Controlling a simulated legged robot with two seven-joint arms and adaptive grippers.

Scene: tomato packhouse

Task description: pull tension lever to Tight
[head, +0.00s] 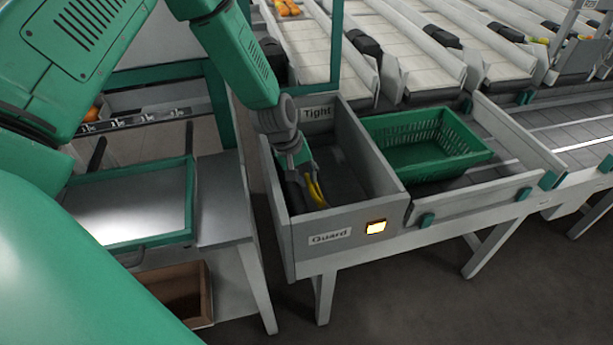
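My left arm reaches down into a grey open-topped box (300,238), and my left gripper (307,200) is inside it, near its left wall. The box carries a "Tight" label (318,113) at its back and a "Guard" label (330,237) on its front. A slim yellow part (317,188) shows right beside the gripper's fingers. I cannot tell whether it belongs to the lever or to the gripper. No lever shows clearly; my gripper and the box walls cover part of the inside. Whether the fingers are open or shut is unclear. My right gripper is out of view.
A lit amber lamp (376,227) sits on the box front. A green crate (420,150) stands on the conveyor to the right. Sorting lanes (430,75) run behind. A bench with a green-framed tray (135,246) stands at left, with a brown bin (186,292) below it.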

